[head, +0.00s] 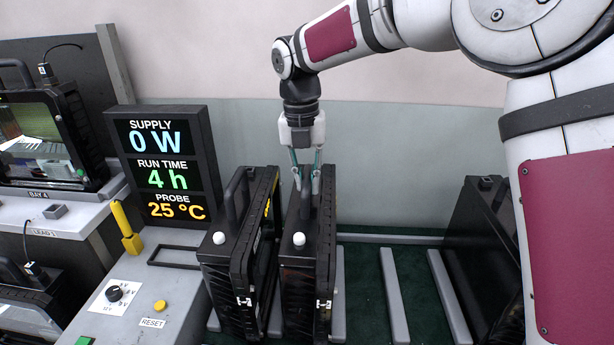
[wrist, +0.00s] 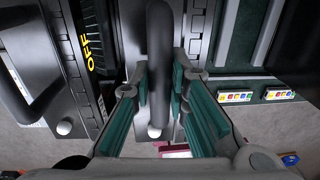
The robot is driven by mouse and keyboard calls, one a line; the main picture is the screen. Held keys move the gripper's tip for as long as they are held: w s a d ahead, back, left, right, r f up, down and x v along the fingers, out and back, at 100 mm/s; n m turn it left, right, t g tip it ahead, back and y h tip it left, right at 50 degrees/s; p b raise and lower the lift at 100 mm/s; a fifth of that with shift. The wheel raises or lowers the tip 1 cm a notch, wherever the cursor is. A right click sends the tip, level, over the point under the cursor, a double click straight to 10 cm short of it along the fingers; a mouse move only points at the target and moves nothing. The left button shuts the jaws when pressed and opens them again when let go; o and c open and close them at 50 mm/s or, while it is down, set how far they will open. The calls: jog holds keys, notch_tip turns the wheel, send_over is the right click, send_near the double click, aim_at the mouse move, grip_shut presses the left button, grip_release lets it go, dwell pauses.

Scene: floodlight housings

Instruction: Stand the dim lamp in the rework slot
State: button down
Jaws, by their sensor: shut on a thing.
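My gripper (head: 305,185) is shut on the carrying handle of a black floodlight (head: 307,268); in the wrist view the green finger pads (wrist: 158,98) lie on both sides of the handle (wrist: 159,40). This floodlight stands upright among the grey rails, with a white knob on its near top corner. A similar floodlight (head: 228,275) stands close on its left; its side reads "OFF" in the wrist view (wrist: 90,55). Another dark floodlight (head: 478,225) stands at the far right, partly behind my arm. I cannot tell which lamp is dim or which slot is for rework.
Empty lanes between grey rails (head: 395,295) lie right of the held lamp. Coloured labels (wrist: 235,97) show below lanes in the wrist view. A display (head: 160,165) reads 0 W, 4 h, 25 °C. A yellow probe (head: 127,228) and a bay lamp (head: 45,135) are left.

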jog(key=shift+f, duration=0.35)
dwell(1.8)
jog(key=c, duration=1.5)
grip_release()
jog(key=shift+o, duration=0.2)
jog(key=shift+f, duration=0.25)
jog(key=r, duration=1.1)
jog(key=shift+a+r, duration=0.25)
jog(key=shift+a, duration=0.15)
jog(key=s+d+r+m+t, duration=0.1)
jog(key=s+d+r+m, duration=0.1)
jog(key=s+d+m, duration=0.7)
jog(key=s+d+r+m+t, duration=0.2)
jog(key=s+d+m, duration=0.45)
jog(key=m, duration=0.35)
jog(key=s+d+f+m+t, duration=0.1)
jog(key=s+d+f+m, duration=0.2)
jog(key=s+m, duration=0.4)
jog(key=s+d+f+m+t, duration=0.1)
jog(key=s+d+f+m, duration=0.3)
jog(key=s+m, duration=0.3)
jog(key=f+m, duration=0.1)
jog(key=m, duration=0.1)
jog(key=shift+m+y, duration=0.3)
jog(key=shift+y, duration=0.1)
